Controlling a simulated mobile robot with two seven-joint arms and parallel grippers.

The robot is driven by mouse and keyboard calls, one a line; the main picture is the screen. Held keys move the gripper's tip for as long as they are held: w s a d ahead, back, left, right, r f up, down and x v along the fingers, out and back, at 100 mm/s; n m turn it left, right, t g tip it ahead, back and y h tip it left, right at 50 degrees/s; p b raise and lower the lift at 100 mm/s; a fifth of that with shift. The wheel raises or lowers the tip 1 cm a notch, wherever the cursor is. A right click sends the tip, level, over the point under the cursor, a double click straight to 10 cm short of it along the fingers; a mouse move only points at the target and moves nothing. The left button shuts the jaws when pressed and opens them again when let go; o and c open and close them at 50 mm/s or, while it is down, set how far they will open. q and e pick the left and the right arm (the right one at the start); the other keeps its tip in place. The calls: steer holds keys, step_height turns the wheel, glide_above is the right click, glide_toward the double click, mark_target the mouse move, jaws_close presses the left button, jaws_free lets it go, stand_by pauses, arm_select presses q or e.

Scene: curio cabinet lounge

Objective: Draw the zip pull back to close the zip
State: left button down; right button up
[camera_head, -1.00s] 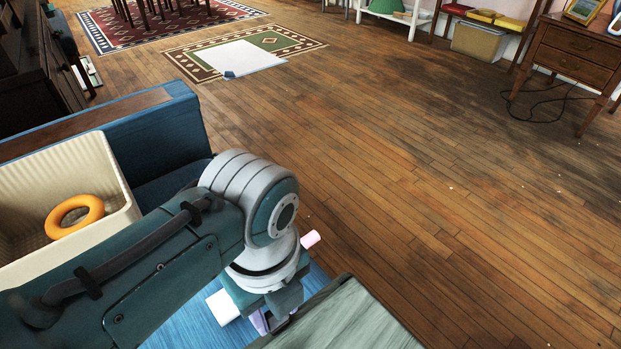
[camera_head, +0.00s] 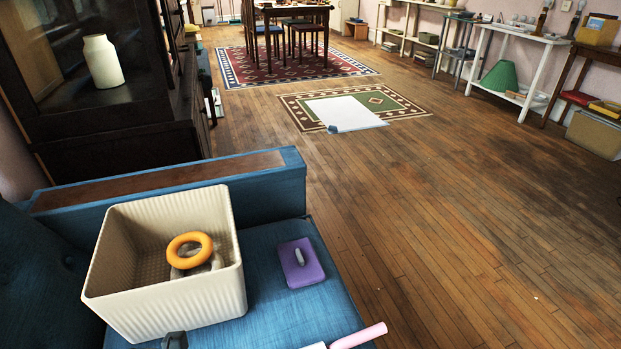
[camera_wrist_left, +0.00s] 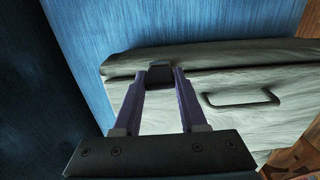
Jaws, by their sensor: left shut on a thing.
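In the left wrist view, a pale grey, wood-streaked case (camera_wrist_left: 255,82) lies on blue cloth, with a dark curved handle (camera_wrist_left: 242,100) on its face. My left gripper (camera_wrist_left: 160,78) reaches to the case's edge, its two purple fingers on either side of a small dark block, which looks like the zip pull (camera_wrist_left: 159,74). The gripper is shut on this block. My right gripper is not in view.
A dark cabinet (camera_head: 100,130) stands behind. Wooden floor (camera_head: 450,230) at right is open.

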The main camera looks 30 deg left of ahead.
arm_select(q)
steer(key=shift+s+a, duration=0.2)
steer(key=shift+a, duration=0.05)
steer(key=shift+c, duration=2.2)
jaws_free()
step_height(320, 180, up, 9)
steer(key=p, duration=0.6)
steer(key=shift+w, duration=0.1)
steer(key=shift+r, duration=0.45)
